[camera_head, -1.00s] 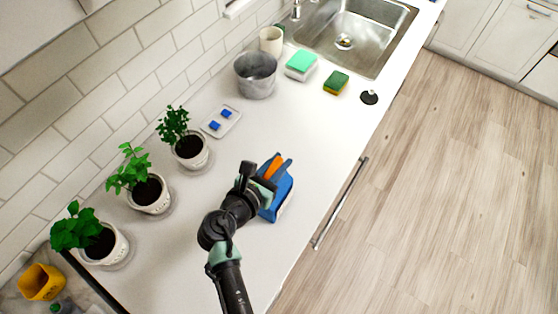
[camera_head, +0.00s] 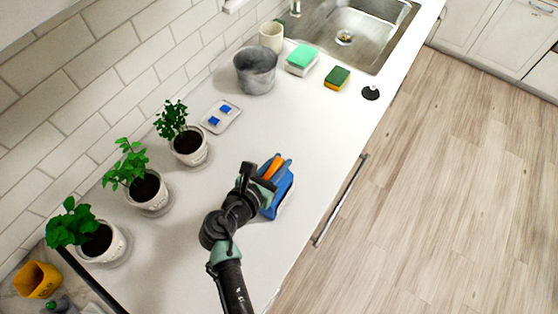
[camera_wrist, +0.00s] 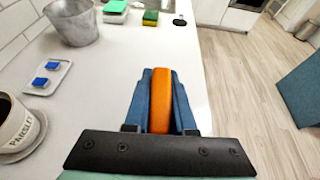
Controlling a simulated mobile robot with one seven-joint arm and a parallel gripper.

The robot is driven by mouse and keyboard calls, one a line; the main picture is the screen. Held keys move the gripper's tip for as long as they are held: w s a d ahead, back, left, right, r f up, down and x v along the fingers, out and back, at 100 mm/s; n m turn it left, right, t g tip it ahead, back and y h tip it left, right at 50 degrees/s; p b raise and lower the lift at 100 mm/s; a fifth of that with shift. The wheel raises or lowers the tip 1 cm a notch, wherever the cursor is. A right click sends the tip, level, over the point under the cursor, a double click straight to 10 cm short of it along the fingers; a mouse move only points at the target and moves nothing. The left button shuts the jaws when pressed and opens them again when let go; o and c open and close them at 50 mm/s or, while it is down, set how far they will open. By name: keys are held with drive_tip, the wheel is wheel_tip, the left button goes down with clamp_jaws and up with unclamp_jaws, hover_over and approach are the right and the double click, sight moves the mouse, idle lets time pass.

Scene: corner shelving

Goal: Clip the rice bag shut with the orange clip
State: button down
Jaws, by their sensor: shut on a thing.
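The orange clip (camera_head: 272,167) is held between the blue fingers of my gripper (camera_head: 276,164). In the wrist view, the clip (camera_wrist: 160,102) stands lengthwise between the two fingers of my gripper (camera_wrist: 161,80), which are closed against its sides.
Three potted plants (camera_head: 150,191) line the wall side. A tray with blue pieces (camera_head: 220,117), a metal pot (camera_head: 256,71) and sponges (camera_head: 337,77) stand farther back before the sink (camera_head: 352,30).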

drive_tip(key=shift+f, duration=0.25)
drive_tip(key=c, duration=0.7)
unclamp_jaws()
drive_tip(key=b+v, duration=0.2)
drive_tip(key=v, duration=1.1)
